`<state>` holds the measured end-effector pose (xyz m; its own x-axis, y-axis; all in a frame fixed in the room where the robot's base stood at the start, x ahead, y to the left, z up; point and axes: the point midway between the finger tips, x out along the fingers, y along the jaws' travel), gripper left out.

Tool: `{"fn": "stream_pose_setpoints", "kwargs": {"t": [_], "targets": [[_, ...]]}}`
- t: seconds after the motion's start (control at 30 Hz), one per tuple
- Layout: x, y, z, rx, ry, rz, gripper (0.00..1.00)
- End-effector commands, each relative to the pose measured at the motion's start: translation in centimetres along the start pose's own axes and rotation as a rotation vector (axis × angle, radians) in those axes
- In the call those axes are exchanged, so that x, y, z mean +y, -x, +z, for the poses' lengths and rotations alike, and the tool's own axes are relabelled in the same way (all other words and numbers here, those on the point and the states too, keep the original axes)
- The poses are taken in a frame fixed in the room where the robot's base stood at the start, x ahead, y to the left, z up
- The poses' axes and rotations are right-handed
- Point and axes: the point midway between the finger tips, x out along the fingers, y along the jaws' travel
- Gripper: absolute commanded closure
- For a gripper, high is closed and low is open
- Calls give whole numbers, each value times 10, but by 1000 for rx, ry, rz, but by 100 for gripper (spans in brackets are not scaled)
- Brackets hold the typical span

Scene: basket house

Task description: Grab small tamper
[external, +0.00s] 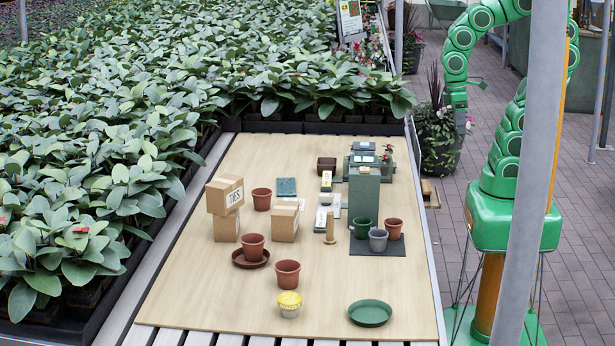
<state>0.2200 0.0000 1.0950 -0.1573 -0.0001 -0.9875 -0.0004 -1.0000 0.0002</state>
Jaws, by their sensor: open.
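A small wooden tamper (330,228) with a pale round head stands upright on the light wooden table. It is right of a cardboard box and left of the dark mat, with bare wood in front of it. My green arm rises from its base at the right and bends down beyond the table's right edge. My gripper (464,126) is at the low end of that bend, small in the picture, open and well away from the tamper. Its fingers are hard to make out against the plants.
Cardboard boxes (226,228) and terracotta pots (287,273) stand left. A tall green block (364,198) and several pots on a dark mat (376,246) are right of the tamper. A yellow-topped pot (289,304) and green saucer (370,313) are in front. Leafy plants line the left.

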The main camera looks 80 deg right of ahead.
Motion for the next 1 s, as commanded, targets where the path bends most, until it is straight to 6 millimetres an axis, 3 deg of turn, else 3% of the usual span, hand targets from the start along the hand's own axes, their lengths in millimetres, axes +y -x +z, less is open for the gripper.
{"fn": "stream_pose_setpoints", "kwargs": {"t": [0.17,0.27,0.7,1.0], "targets": [[-2,0,-5,6,7,-2,47],[-8,-1,-21,29,25,-10,47],[-73,-7,-159,267,148,-55,47],[-107,-35,-235,380,117,-55,47]]}}
